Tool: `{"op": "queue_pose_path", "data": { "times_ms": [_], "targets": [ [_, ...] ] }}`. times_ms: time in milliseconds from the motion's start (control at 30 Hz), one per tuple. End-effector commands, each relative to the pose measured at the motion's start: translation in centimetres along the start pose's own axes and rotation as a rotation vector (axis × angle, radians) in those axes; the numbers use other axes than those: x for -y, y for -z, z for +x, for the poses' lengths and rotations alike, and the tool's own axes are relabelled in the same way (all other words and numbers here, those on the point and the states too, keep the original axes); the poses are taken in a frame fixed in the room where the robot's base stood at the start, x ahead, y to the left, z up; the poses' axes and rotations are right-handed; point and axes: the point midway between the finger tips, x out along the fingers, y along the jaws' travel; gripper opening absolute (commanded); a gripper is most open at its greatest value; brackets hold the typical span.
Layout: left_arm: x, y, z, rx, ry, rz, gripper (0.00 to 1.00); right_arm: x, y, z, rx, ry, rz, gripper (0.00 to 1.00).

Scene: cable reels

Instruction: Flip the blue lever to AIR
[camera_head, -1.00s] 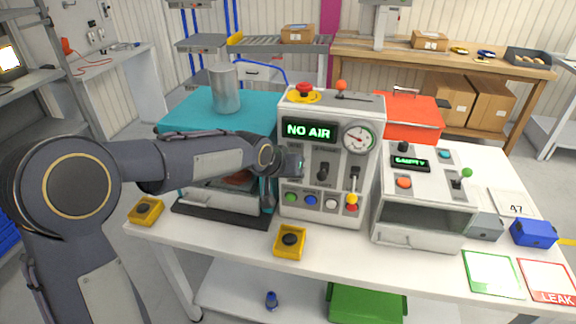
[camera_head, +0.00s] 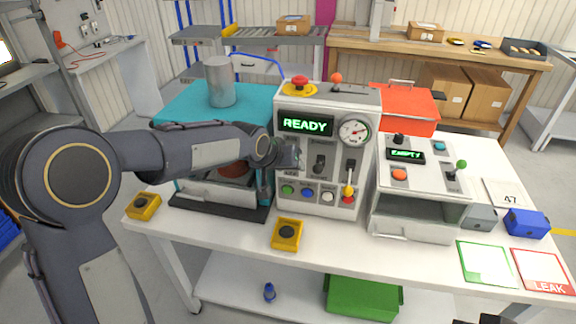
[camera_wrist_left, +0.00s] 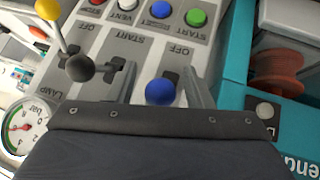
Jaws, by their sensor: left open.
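The control box (camera_head: 343,200) stands on the white table, with a green READY display (camera_head: 306,125) and a round gauge (camera_head: 353,132). The blue-knobbed lever (camera_wrist_left: 160,92) shows in the left wrist view, with its knob away from the OFF marking at its slot. The AIR marking is not visible there. My left gripper (camera_head: 290,156) is at the left part of the box front and hides the lever in the head view. In the wrist view the open fingers of this gripper (camera_wrist_left: 158,74) stand on either side of the blue knob; contact is unclear.
A black lever (camera_head: 319,163) and a yellow-knobbed lever (camera_head: 348,190) are close to the right of my gripper. Coloured buttons (camera_head: 308,193) sit below. A teal machine (camera_head: 185,105) is on the left, and a second white machine (camera_head: 412,205) on the right.

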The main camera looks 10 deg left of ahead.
Motion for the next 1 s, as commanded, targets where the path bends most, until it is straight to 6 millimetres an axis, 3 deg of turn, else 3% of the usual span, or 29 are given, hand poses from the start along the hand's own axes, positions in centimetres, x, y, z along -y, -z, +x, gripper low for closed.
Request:
{"op": "queue_pose_path", "data": {
  "times_ms": [167, 500, 1000],
  "targets": [
    [0.0, 0.1, -1.4, -0.005, -0.001, 0.000, 0.46, -0.1, -0.1, 0.3, 0.000, 0.000, 0.000, 0.00],
    [0.0, 0.0, -6.8, -0.003, -0.001, 0.001, 0.46, -0.4, -0.5, 0.9, 0.000, 0.000, 0.000, 0.00],
    [0.3, -0.3, -8.3, 0.002, 0.001, -0.004, 0.46, -0.4, -0.5, 1.0, 0.000, 0.000, 0.000, 0.00]
  ]
}}
